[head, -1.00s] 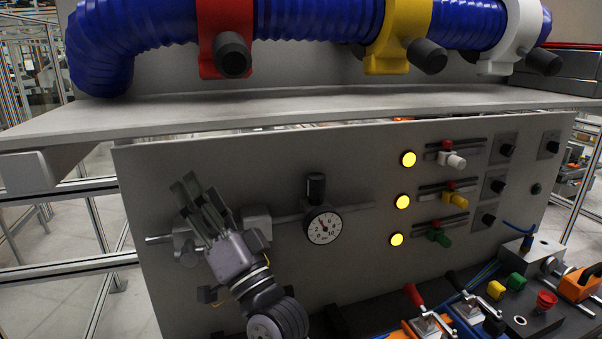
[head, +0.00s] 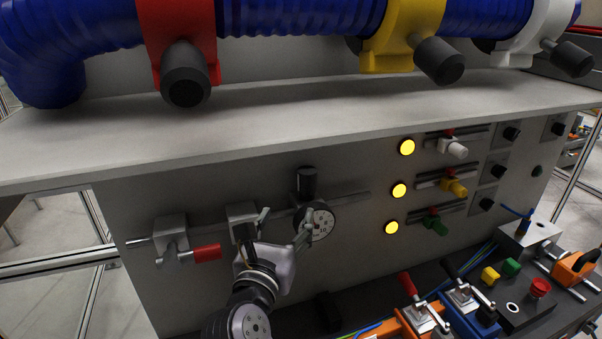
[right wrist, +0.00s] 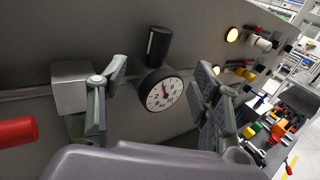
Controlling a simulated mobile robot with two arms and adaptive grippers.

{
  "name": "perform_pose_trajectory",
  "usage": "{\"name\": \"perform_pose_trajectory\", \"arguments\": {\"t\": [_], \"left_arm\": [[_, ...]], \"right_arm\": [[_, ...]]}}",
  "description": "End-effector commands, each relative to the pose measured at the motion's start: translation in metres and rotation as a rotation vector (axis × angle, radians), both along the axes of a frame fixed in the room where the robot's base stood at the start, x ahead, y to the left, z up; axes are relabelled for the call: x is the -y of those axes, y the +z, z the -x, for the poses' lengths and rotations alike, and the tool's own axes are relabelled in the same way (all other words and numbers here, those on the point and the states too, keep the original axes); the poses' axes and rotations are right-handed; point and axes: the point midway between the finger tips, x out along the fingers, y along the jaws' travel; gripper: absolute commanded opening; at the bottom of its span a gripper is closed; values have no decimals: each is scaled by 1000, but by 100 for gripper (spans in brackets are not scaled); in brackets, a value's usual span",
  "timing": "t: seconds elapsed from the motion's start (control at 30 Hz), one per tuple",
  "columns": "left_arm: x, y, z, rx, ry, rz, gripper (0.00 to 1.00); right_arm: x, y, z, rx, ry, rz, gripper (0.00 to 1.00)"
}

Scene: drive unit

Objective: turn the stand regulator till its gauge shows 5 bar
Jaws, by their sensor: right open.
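The stand regulator has a black upright knob (head: 306,182) above a round white gauge (head: 324,222) on the grey panel. My right gripper (head: 284,226) is open and empty, just left of and below the knob. One finger overlaps the gauge's left edge in the head view. In the right wrist view, the knob (right wrist: 158,46) and the gauge (right wrist: 163,94) lie ahead, between the spread fingers (right wrist: 161,72). My left gripper is not in view.
A valve with a red handle (head: 207,253) is left of my gripper on the same rail. A grey shelf (head: 270,125) overhangs the panel, with clamp handles above. Yellow lamps (head: 399,190) and levers are right. Toggle clamps (head: 421,318) stand on the bench below.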

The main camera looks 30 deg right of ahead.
Motion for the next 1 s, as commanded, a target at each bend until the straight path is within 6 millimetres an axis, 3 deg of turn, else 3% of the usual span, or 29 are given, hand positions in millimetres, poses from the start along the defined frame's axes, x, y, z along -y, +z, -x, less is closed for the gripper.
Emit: {"name": "perform_pose_trajectory", "arguments": {"t": [0.23, 0.6, 0.8, 1.0], "left_arm": [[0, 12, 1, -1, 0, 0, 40], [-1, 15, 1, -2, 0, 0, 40], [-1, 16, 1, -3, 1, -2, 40], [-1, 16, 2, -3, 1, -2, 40]], "right_arm": [[38, 5, -34, 3, -6, 7, 59], [94, 3, -89, 3, -5, 7, 59], [111, 2, -107, 3, -2, 4, 59], [117, 2, -112, 2, -2, 4, 59]]}}
